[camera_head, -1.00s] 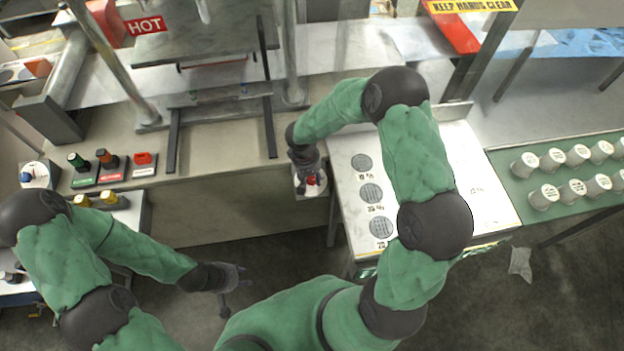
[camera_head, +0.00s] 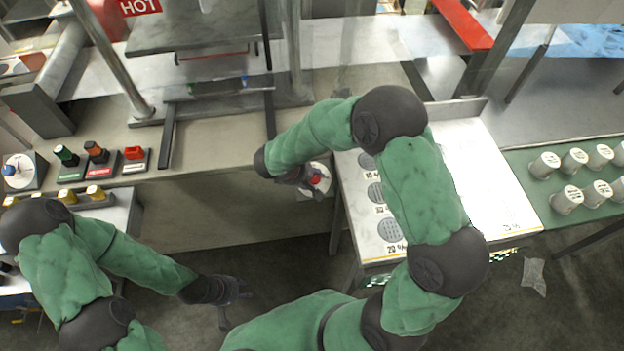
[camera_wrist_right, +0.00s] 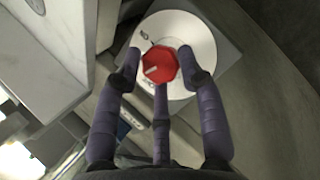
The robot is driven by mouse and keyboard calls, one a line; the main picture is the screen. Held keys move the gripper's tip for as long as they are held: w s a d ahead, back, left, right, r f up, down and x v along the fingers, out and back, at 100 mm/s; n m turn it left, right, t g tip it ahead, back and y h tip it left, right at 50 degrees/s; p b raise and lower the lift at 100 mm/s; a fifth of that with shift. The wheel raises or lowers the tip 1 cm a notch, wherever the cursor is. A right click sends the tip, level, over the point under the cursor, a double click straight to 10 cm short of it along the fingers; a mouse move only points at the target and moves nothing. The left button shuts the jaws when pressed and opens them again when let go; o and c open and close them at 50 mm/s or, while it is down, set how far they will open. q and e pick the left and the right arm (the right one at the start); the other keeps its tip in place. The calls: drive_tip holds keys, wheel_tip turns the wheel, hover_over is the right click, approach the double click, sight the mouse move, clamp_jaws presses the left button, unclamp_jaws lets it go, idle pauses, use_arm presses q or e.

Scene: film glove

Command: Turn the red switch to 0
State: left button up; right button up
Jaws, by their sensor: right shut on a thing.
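The red switch (camera_wrist_right: 160,65) is a faceted red knob with a white mark, on a round white dial plate (camera_wrist_right: 198,32). The dial's printed figures are too small to read surely. My right gripper (camera_wrist_right: 161,72) is shut on the red switch, with two fingers at its sides and a third below. In the head view the red switch (camera_head: 315,180) shows just right of my right gripper (camera_head: 303,177), partly covered by it. My left gripper (camera_head: 236,299) hangs empty over the floor at lower middle, its fingers spread.
A press frame with a HOT sign (camera_head: 140,5) stands at the back left. Green, orange and red controls (camera_head: 134,154) and a white dial (camera_head: 20,172) sit on the left. A white table (camera_head: 480,180) is beside my right arm; several white cups (camera_head: 566,200) stand right.

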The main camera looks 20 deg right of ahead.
drive_tip(key=shift+s+a+f+n+t+h+b, duration=0.15)
drive_tip(key=shift+s+n+t+b, duration=0.15)
drive_tip(key=shift+n, duration=0.35)
drive_tip(key=shift+s+d+f+n+t+h+b, duration=0.1)
drive_tip(key=shift+f+n+t+h+b, duration=0.1)
drive_tip(key=shift+n+b, duration=0.4)
drive_tip(key=shift+s+a+f+n+t+h+b, duration=0.1)
drive_tip(key=shift+s+n+t+h+b, duration=0.1)
drive_tip(key=shift+n, duration=0.55)
drive_tip(key=o, duration=1.1)
drive_tip(key=shift+w+r, duration=0.1)
drive_tip(key=shift+r, duration=0.05)
drive_tip(key=shift+w+r, duration=0.1)
drive_tip(key=shift+r, duration=0.2)
drive_tip(key=v, duration=1.1)
drive_tip(key=shift+s+a, duration=0.15)
drive_tip(key=shift+s, duration=0.2)
